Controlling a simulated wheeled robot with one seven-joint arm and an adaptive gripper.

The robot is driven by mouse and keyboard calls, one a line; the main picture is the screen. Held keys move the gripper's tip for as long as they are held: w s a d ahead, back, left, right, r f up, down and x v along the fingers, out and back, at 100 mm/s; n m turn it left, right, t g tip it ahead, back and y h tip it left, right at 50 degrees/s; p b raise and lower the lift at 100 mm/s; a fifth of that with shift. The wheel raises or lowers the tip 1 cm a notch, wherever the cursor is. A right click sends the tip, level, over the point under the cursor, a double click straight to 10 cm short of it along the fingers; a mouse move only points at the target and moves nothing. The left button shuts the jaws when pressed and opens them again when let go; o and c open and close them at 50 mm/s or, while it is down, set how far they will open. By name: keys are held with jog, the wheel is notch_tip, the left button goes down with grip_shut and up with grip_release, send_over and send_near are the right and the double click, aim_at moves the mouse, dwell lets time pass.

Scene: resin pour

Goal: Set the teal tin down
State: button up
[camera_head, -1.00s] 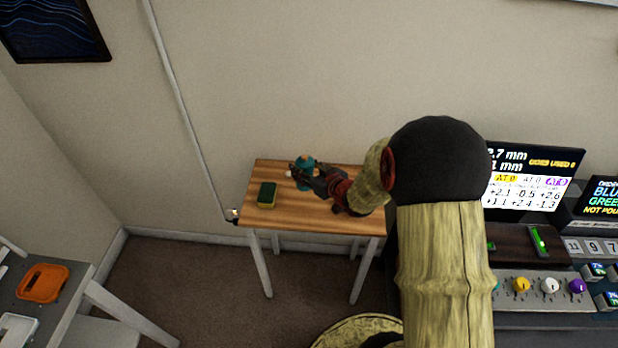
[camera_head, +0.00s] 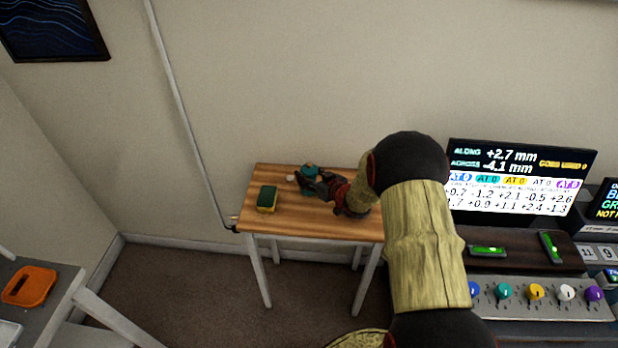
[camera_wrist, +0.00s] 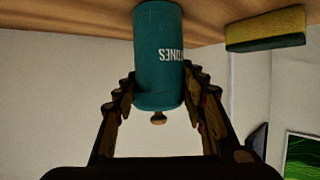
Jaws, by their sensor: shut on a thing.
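The teal tin (camera_head: 309,169) is over the back middle part of the small wooden table (camera_head: 325,229) in the head view. In the wrist view, which is upside down, the teal tin (camera_wrist: 158,60) shows pale lettering and a small knob at its lid end. My gripper (camera_head: 311,183) is shut around the tin's side, with one finger on each side in the wrist view (camera_wrist: 160,92). The tin's other end is close to the wooden top; I cannot tell whether it touches.
A yellow and green sponge (camera_head: 267,199) lies left of the tin on the table. A small pale object (camera_head: 290,178) shows beside the tin. The table's front is clear. A console with knobs (camera_head: 535,292) and a screen (camera_head: 520,178) stands to the right.

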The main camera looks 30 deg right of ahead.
jog(key=shift+r, duration=0.2)
jog(key=shift+f, duration=0.1)
jog(key=shift+f, duration=0.15)
jog(key=o, duration=1.3)
